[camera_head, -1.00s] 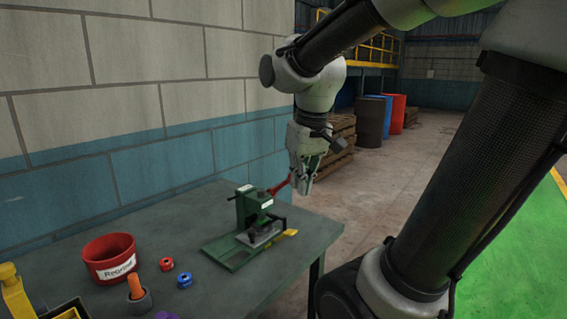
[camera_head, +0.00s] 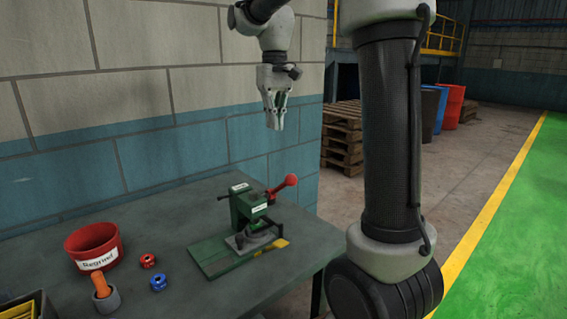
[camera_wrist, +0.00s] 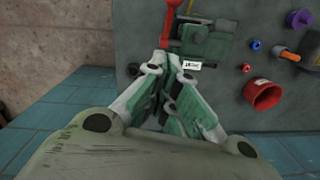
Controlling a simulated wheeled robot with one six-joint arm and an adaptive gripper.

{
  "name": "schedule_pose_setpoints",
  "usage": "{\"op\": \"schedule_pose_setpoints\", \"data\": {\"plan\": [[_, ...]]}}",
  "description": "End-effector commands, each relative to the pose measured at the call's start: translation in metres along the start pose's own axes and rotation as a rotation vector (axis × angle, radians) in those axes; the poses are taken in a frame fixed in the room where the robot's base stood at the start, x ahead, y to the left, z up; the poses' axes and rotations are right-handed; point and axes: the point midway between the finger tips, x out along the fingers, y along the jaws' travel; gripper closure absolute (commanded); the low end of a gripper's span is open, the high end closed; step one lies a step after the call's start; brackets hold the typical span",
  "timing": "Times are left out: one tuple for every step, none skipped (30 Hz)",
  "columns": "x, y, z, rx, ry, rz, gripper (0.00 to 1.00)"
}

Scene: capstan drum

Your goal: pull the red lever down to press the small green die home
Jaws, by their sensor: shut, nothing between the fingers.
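The red lever (camera_head: 283,187) with its round knob sticks out to the right and slightly up from the green press (camera_head: 247,208) on the table. In the wrist view the lever (camera_wrist: 172,22) runs up from the fingertips' area, beside the press (camera_wrist: 205,42). My gripper (camera_head: 275,122) is shut and empty, pointing down, above the press and apart from the lever.
A block wall (camera_head: 150,150) rises behind. Wooden pallets (camera_head: 342,135) stand at right.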

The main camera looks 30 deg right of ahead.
Motion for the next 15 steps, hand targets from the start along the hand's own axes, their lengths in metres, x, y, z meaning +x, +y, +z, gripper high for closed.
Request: {"op": "schedule_pose_setpoints", "data": {"plan": [[0.0, 0.0, 0.0, 0.0, -0.001, 0.0, 1.0], [0.0, 0.0, 0.0, 0.0, -0.001, 0.0, 1.0], [0.0, 0.0, 0.0, 0.0, -0.001, 0.0, 1.0], [0.0, 0.0, 0.0, 0.0, -0.001, 0.0, 1.0], [0.0, 0.0, 0.0, 0.0, -0.001, 0.0, 1.0], [0.0, 0.0, 0.0, 0.0, -0.001, 0.0, 1.0], [0.0, 0.0, 0.0, 0.0, -0.001, 0.0, 1.0], [0.001, 0.0, 0.001, 0.0, -0.001, 0.0, 1.0], [0.002, 0.0, 0.001, 0.0, -0.001, 0.0, 1.0], [0.004, 0.0, 0.001, 0.0, -0.002, 0.0, 1.0], [0.006, 0.0, 0.001, 0.0, -0.002, 0.0, 1.0], [0.01, 0.0, 0.001, 0.0, -0.003, 0.0, 1.0], [0.013, 0.0, 0.001, 0.0, -0.003, 0.0, 1.0], [0.018, 0.0, 0.001, 0.0, -0.003, 0.0, 1.0], [0.025, 0.0, 0.001, 0.0, -0.005, 0.0, 1.0]]}}
